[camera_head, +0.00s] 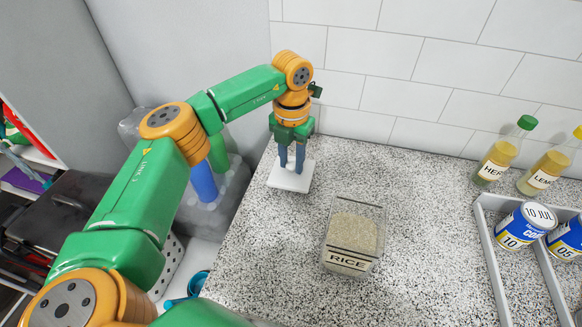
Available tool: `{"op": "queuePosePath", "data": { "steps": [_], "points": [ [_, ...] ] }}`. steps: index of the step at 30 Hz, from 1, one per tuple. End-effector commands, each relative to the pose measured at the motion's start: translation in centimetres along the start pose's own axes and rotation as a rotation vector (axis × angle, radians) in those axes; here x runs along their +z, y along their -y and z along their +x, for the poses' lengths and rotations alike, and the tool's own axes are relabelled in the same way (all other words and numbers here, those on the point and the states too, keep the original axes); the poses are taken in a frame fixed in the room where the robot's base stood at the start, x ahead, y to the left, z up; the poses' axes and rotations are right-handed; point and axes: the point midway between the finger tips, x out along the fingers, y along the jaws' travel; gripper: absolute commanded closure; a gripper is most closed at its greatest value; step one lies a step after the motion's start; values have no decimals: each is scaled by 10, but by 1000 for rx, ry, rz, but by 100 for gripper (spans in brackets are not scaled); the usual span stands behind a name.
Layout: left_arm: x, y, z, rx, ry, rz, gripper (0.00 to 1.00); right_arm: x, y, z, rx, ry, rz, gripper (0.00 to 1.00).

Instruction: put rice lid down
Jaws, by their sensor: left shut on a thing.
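The rice lid (290,178) is a flat, white, square piece near the left edge of the speckled counter. My left gripper (291,168) points down over it, with its blue fingers shut on the lid's middle. Whether the lid touches the counter or hangs just above it, I cannot tell. The rice container (352,236) is a clear box labelled RICE, upright on the counter to the right of the lid and nearer to me. Its top is open and rice shows inside. My right gripper is not in view.
A grey tray (493,262) with blue and white cans (525,226) stands at the right. Bottles with yellow contents (497,158) stand behind it by the tiled wall. The counter (420,190) is clear between the rice container and the tray.

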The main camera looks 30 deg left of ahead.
Motion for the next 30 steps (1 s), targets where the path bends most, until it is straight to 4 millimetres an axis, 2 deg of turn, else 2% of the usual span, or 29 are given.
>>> {"op": "queuePosePath", "data": {
  "steps": [3, 5, 15, 16, 18, 19, 26, 29, 30],
  "points": [
    [0, 0, 19, 1, -3, 0, 100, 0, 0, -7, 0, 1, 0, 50],
    [0, 0, 24, 0, -1, 0, 100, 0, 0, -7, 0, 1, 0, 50],
    [0, 0, 30, 0, 1, 2, 100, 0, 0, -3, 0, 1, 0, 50],
    [0, 0, 28, 0, 1, 2, 57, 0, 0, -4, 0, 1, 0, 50],
    [0, 0, 28, 0, 1, 2, 38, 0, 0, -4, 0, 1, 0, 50],
    [0, 0, 28, 0, 1, 2, 35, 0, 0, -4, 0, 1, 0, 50],
    [0, 0, 28, 0, 1, 2, 35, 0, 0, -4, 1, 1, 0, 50],
    [0, 0, 22, 0, 1, 2, 35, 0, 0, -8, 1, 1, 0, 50],
    [1, 0, 20, 0, 2, 2, 35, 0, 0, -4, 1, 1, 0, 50]
  ]
}}
